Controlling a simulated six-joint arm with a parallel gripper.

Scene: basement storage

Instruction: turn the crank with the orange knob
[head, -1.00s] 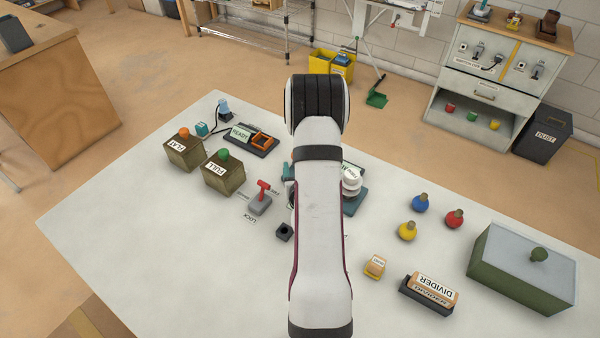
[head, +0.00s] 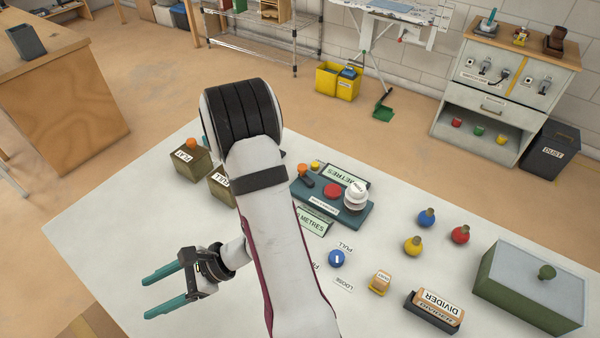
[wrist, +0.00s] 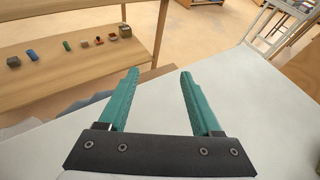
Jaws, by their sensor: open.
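A teal device (head: 345,216) stands on the white table in the head view. At its left end is a small dark crank arm with an orange knob (head: 302,171). A red button (head: 333,190) and a white dial (head: 355,197) sit on the same device. My gripper (head: 148,298) is to the left and nearer the front, well apart from the crank. Its two teal fingers are spread and empty, pointing left. The wrist view shows the open fingers (wrist: 158,78) over bare tabletop, without the crank.
My arm hides part of the table's middle. Boxes (head: 190,165) with knobs stand at the left; one knob is orange. A blue knob (head: 337,258), small blocks (head: 380,283), bulb-shaped pieces (head: 413,246) and a green box (head: 530,285) are on the right.

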